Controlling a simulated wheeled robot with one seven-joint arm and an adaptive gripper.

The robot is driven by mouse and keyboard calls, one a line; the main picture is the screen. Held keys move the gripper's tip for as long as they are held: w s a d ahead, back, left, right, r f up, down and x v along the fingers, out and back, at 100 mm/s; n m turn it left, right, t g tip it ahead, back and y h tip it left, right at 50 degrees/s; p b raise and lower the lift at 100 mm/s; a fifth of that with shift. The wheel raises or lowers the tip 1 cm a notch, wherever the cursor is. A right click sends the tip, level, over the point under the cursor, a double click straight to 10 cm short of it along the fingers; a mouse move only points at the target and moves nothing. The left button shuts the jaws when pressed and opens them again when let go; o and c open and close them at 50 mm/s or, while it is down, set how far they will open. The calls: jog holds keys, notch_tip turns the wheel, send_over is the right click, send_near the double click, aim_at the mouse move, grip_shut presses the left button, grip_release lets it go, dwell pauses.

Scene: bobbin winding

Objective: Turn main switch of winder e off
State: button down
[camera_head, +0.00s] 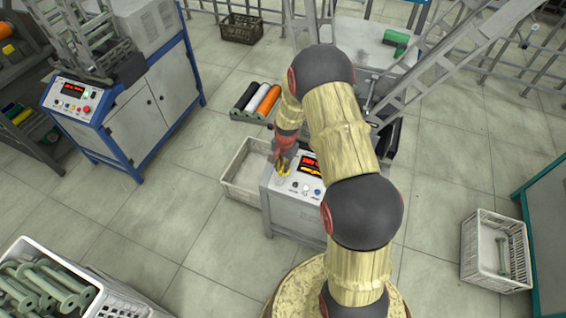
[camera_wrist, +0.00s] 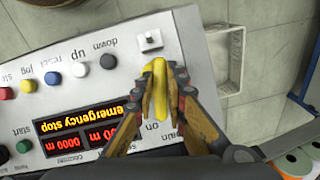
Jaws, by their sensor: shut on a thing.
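The winder's control panel (camera_head: 302,187) faces up under my gripper (camera_head: 285,170) in the camera_head view. In the camera_wrist view the white panel (camera_wrist: 110,40) appears upside down. My gripper (camera_wrist: 165,76) is shut on the yellow handle of the main switch (camera_wrist: 160,93), one finger on each side. The words "main" and "on" show beside it. The display (camera_wrist: 85,125) is lit and reads "emergency stop". The base of the switch is partly hidden by the fingers. No winder letter is readable.
Several coloured buttons and a small white square part (camera_wrist: 149,40) lie close to the fingers. A white crate (camera_head: 245,178) stands left of the winder. Another winder (camera_head: 130,95) stands further left. A crate (camera_head: 497,250) stands right; the floor between is clear.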

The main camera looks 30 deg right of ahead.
jog(key=n+g+p, duration=0.1)
jog(key=n, duration=0.2)
jog(key=shift+w+a+h, duration=0.1)
jog(key=shift+h, duration=0.3)
jog(key=shift+w+n+g+h, duration=0.1)
jog(key=shift+n+g+h, duration=0.25)
jog(key=shift+n, duration=0.8)
jog(key=shift+n+g+h, duration=0.25)
jog(key=shift+n+h, duration=0.1)
jog(key=shift+n, duration=0.8)
jog(key=c, duration=1.8)
grip_release()
jog(key=shift+a, duration=0.1)
jog(key=v, duration=1.2)
